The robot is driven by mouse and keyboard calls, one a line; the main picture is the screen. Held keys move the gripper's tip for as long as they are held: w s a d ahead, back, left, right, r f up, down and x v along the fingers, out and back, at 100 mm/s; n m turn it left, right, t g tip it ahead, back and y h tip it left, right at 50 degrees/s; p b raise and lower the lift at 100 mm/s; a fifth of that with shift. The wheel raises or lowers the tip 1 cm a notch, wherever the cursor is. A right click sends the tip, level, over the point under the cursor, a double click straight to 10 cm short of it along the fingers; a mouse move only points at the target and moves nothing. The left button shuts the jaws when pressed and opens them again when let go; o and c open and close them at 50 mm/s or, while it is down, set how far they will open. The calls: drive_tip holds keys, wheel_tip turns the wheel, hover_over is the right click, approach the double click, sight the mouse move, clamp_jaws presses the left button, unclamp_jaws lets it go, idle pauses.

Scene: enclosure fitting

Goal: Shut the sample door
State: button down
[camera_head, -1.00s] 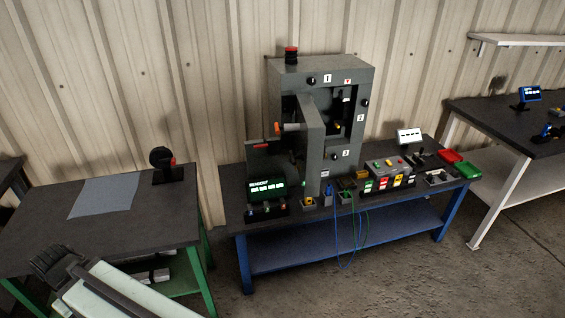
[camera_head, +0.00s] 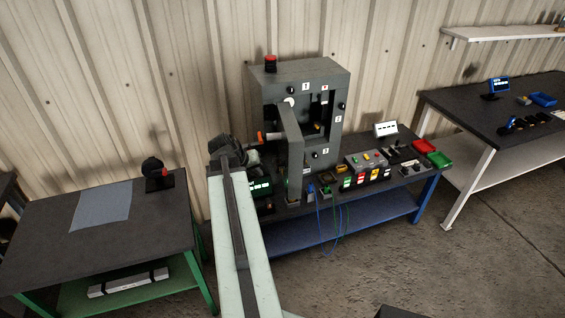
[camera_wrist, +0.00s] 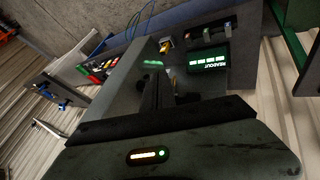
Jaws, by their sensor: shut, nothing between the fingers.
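The grey enclosure (camera_head: 318,74) stands on the blue-framed bench. Its sample door (camera_head: 291,150) is a tall grey panel that stands open, swung out toward me, with an orange-tipped handle (camera_head: 272,136) on its left side. My gripper (camera_head: 252,157) is just left of the door, near the handle. Whether it touches the door I cannot tell. In the wrist view, my shut, empty gripper (camera_wrist: 158,92) lies in front of a grey panel (camera_wrist: 123,88) that looks like the door.
A readout display (camera_head: 259,187) stands left of the door, partly hidden by my arm. Button boxes (camera_head: 366,160), blue and green cables and red and green trays (camera_head: 438,160) lie to the right. A green-framed table (camera_head: 110,230) stands left. Open floor lies in front.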

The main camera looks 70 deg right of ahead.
drive_tip(key=s+d+r, duration=0.2)
drive_tip(key=s+d, duration=0.1)
drive_tip(key=s, duration=0.2)
drive_tip(key=b+x, duration=0.7)
drive_tip(key=x, duration=0.3)
drive_tip(key=shift+m+g+b, duration=0.3)
drive_tip(key=shift+m+b, duration=0.1)
drive_tip(key=shift+h, duration=0.3)
